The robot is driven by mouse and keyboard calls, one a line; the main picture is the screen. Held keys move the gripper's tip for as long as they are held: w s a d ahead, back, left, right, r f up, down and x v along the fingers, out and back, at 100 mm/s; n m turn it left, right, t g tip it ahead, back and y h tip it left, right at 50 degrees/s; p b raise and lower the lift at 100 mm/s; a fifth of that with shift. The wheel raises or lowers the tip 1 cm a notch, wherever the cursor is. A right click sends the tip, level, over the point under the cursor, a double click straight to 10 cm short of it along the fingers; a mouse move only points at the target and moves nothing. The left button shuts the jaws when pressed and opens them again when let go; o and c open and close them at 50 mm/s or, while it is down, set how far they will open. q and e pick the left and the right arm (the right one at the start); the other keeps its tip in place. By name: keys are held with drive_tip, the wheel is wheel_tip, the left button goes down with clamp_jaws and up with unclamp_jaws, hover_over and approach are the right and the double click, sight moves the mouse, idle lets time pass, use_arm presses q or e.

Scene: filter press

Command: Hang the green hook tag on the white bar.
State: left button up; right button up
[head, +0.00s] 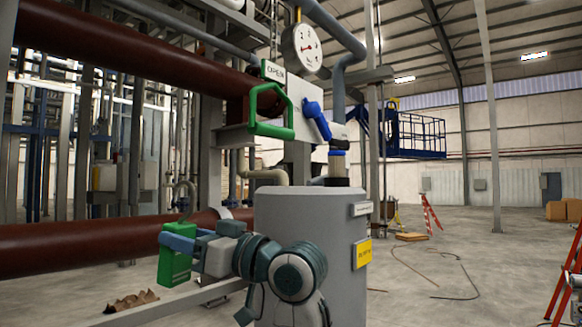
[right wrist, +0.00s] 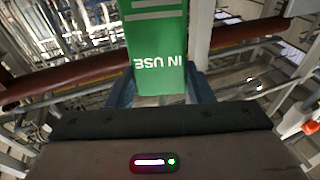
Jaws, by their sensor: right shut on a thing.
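The green hook tag (head: 174,268) hangs upright in my right gripper (head: 176,237), with its grey hook curving up above the blue fingers in the head view. In the right wrist view the tag's green face (right wrist: 158,48) reads "IN USE" and sits between the fingers of the right gripper (right wrist: 160,92). A pale bar (head: 165,303), likely the white bar, runs slantwise at the lower left of the head view, below the tag in the picture. The tag and this bar look apart; their depth gap is hard to tell. My left gripper is not in view.
A grey cylindrical vessel (head: 308,222) stands just right of and behind my right arm. Dark red pipes (head: 90,250) cross at the left. A green handle (head: 270,112), blue lever (head: 317,121) and gauge (head: 302,47) are above. Open floor lies at the right.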

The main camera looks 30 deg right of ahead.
sight(225, 5)
drive_tip(key=s+d+r+t+p, duration=0.1)
drive_tip(key=s+d+r, duration=0.1)
drive_tip(key=s+r, duration=1.1)
drive_tip(key=s+d+r, duration=0.2)
drive_tip(key=s+r, duration=1)
drive_tip(key=r, duration=0.2)
drive_tip(key=w+a+r+p, duration=0.1)
drive_tip(key=w+a+p, duration=0.1)
drive_tip(key=w+p, duration=0.2)
drive_tip(key=w+a+r+p, duration=0.1)
drive_tip(key=w+a+p, duration=0.2)
drive_tip(key=w, duration=0.8)
drive_tip(key=shift+w+r+y+p, duration=0.15)
drive_tip(key=shift+w+y+p, duration=0.15)
drive_tip(key=shift+p, duration=0.2)
drive_tip(key=shift+a, duration=0.1)
drive_tip(key=o, duration=1.1)
